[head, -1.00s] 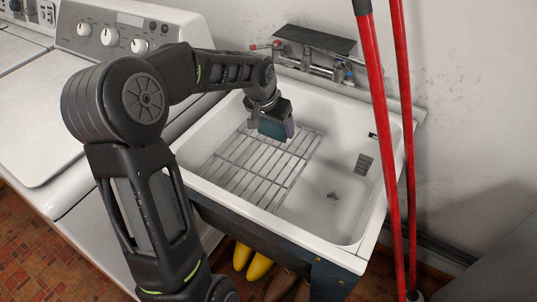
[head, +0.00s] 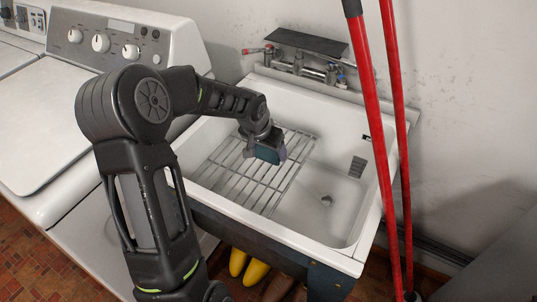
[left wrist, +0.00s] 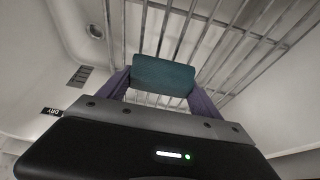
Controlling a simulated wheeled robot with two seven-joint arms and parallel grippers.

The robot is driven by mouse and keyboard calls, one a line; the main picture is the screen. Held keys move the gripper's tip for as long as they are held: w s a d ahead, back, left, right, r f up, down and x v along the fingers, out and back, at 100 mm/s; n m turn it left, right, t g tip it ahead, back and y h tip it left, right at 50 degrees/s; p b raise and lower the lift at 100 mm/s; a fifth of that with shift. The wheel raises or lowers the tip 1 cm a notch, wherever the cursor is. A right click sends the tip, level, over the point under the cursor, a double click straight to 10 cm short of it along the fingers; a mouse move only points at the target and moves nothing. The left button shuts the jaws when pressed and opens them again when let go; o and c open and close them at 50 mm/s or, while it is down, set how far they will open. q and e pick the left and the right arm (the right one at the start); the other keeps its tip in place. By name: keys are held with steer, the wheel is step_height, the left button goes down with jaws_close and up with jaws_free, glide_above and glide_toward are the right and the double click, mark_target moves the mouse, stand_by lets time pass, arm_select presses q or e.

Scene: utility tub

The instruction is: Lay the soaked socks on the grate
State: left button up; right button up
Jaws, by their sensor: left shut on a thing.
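My left gripper (head: 267,155) is shut on a dark teal folded sock (head: 268,151), low over the wire grate (head: 243,190) in the white tub. In the left wrist view the sock (left wrist: 163,75) sits crosswise between the two purplish fingers, with bars of the grate (left wrist: 235,45) behind it. I cannot tell whether the sock touches the bars. The grate covers the left part of the tub and has no other sock visible on it. My right gripper is not in view.
The tub (head: 335,205) has a bare right side with a drain (head: 327,200). A faucet (head: 300,65) is at the back wall. Red poles (head: 376,130) stand in front of the tub's right side. A white washer (head: 75,110) is at left. Yellow boots (head: 250,268) are under the tub.

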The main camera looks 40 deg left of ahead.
arm_select(q)
steer(key=shift+f, duration=1.1)
steer(key=shift+f, duration=0.15)
steer(key=o, duration=1.5)
steer(key=shift+s+r, duration=0.1)
steer(key=shift+r, duration=0.5)
steer(key=v, duration=1.1)
steer(key=shift+p, duration=0.3)
steer(key=shift+s, duration=0.1)
